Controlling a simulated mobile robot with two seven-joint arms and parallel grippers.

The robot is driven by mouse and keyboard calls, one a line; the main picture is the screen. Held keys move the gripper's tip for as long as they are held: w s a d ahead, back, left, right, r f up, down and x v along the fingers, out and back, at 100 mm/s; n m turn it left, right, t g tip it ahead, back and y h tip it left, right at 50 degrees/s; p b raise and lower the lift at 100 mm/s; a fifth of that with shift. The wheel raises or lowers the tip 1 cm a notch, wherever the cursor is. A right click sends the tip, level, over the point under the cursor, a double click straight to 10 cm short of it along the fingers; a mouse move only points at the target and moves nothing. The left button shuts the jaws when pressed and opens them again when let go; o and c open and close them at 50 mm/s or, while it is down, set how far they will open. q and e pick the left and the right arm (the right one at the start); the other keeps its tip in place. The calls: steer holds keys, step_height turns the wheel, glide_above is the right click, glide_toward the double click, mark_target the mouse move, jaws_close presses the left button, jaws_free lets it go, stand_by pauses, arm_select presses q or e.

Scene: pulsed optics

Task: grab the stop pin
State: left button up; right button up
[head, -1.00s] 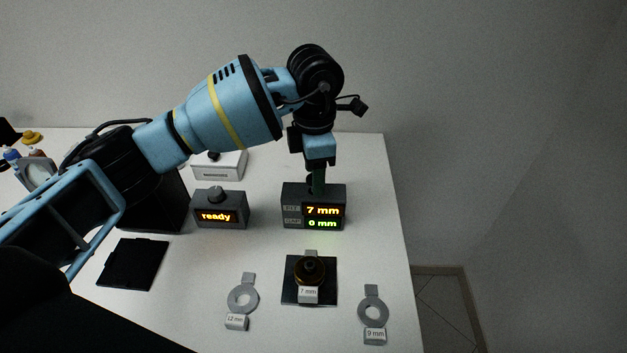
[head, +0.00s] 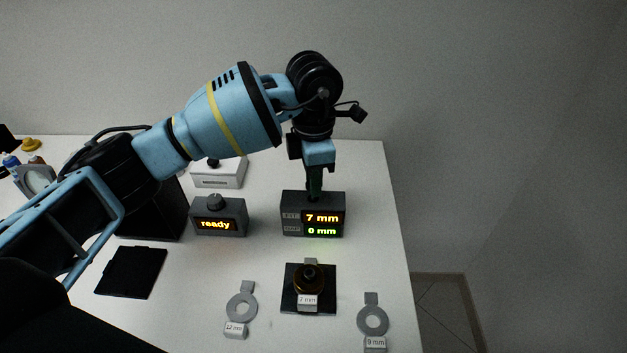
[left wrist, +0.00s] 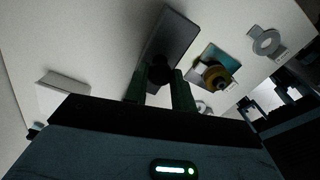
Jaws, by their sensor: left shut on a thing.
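My left gripper (head: 314,190) points down over the top of the dark display box (head: 290,222). Its green fingers are shut on a small black piece, the stop pin (head: 313,198), at the box top. In the left wrist view my left gripper (left wrist: 160,92) has its two fingers either side of the dark round end of the stop pin (left wrist: 160,72). The display box (left wrist: 176,38) lies just beyond it there. Whether the pin is seated in or clear of the box cannot be told. My right gripper is not in view.
The box reads 7 mm and 0 mm. A "ready" box (head: 220,226) stands left of it. In front are a dark plate (head: 289,304) bearing a brass-coloured round part (head: 308,284), and grey rings labelled 12 mm (head: 241,307) and 9 mm (head: 372,320). A black pad (head: 132,272) lies left.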

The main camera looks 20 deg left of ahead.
arm_select(q)
steer(key=r, duration=0.3)
steer(key=shift+s+d, duration=0.3)
steer(key=shift+s, duration=0.05)
steer(key=s+d+r, duration=0.1)
steer(key=s+d, duration=0.8)
steer(key=s, duration=0.2)
steer(key=shift+s+d+r+b, duration=0.25)
steer(key=shift+d+b, duration=0.15)
steer(key=shift+b, duration=0.05)
steer(key=shift+a, duration=0.1)
